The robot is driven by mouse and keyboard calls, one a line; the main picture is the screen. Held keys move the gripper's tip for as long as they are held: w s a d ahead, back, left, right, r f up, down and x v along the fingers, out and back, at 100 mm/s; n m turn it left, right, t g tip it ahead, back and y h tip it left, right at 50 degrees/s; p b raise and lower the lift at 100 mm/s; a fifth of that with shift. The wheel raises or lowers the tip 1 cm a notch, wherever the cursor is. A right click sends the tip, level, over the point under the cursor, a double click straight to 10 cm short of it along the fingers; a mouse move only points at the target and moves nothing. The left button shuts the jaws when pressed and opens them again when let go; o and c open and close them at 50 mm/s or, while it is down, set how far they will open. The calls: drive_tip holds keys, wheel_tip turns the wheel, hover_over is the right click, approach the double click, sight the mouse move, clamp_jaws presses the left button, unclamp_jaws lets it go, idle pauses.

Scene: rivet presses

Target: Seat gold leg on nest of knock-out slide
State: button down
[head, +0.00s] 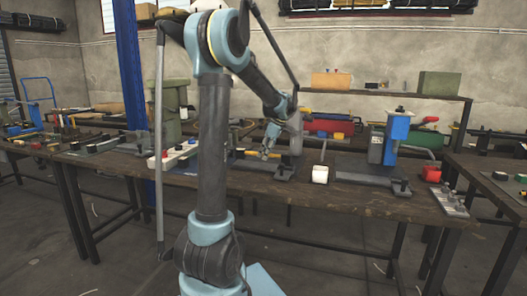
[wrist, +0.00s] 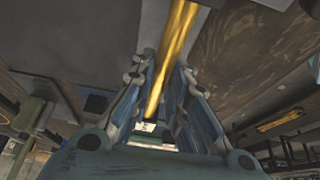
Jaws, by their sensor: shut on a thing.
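My gripper (head: 269,152) is low over the middle of the long workbench, beside a grey press. In the wrist view its two fingers (wrist: 165,70) are closed around the gold leg (wrist: 178,35), a long thin golden bar running up and out of the top of the picture. The fingers cover its sides, and its lower end shows between them.
A white strip with red knobs (head: 172,156) lies left of my gripper. A green press (head: 171,100) stands further left.

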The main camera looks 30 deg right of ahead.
drive_tip(key=shift+f, duration=0.3)
drive_tip(key=shift+f, duration=0.6)
idle(0.6)
drive_tip(key=c, duration=1.5)
unclamp_jaws()
drive_tip(key=shift+o, duration=0.2)
drive_tip(key=shift+s, duration=0.1)
